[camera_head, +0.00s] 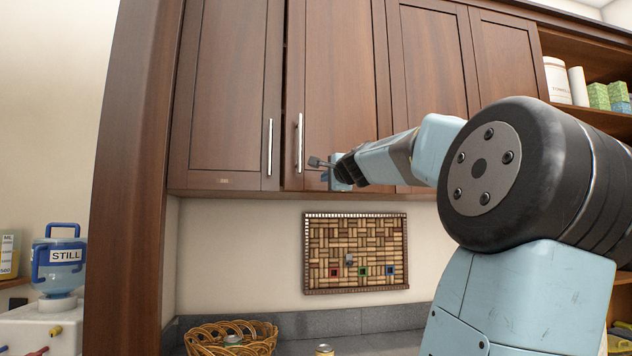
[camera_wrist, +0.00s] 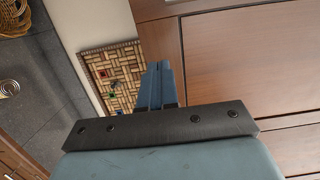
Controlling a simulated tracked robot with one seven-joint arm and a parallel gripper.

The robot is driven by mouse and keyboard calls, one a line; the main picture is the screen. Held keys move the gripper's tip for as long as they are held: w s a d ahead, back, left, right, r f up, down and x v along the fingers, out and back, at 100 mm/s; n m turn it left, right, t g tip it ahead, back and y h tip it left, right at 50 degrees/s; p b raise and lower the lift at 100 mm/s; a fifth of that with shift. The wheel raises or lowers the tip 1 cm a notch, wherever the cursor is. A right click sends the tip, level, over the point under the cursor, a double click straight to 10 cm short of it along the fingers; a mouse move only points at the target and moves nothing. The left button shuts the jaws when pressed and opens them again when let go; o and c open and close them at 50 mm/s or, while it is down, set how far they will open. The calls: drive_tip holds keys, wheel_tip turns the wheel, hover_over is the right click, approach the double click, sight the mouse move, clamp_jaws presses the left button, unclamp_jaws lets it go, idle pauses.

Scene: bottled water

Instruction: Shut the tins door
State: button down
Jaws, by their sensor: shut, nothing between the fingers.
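A row of brown wooden upper cabinet doors spans the head view. Two tall bar handles hang side by side, one on the left door (camera_head: 228,95) and one on the door beside it (camera_head: 345,75). A dark narrow gap runs between these two doors, and the right one of the pair looks slightly ajar. A label on the left door's lower edge is too small to read, so I cannot tell which is the tins door. My gripper (camera_head: 316,162) is shut and empty, just right of the second handle's lower end; contact is unclear. The wrist view shows its closed fingers (camera_wrist: 159,70) beside wood panels.
Below the cabinets hangs a cork board (camera_head: 355,290). A wicker basket (camera_head: 262,345) and a can (camera_head: 324,350) stand on the counter. A blue water bottle marked STILL (camera_head: 60,278) stands at far left. Open shelves (camera_head: 590,111) hold canisters and boxes at right.

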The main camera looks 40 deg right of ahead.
sight(316, 181)
drive_tip(key=shift+x, duration=3.35)
drive_tip(key=shift+w, duration=0.2)
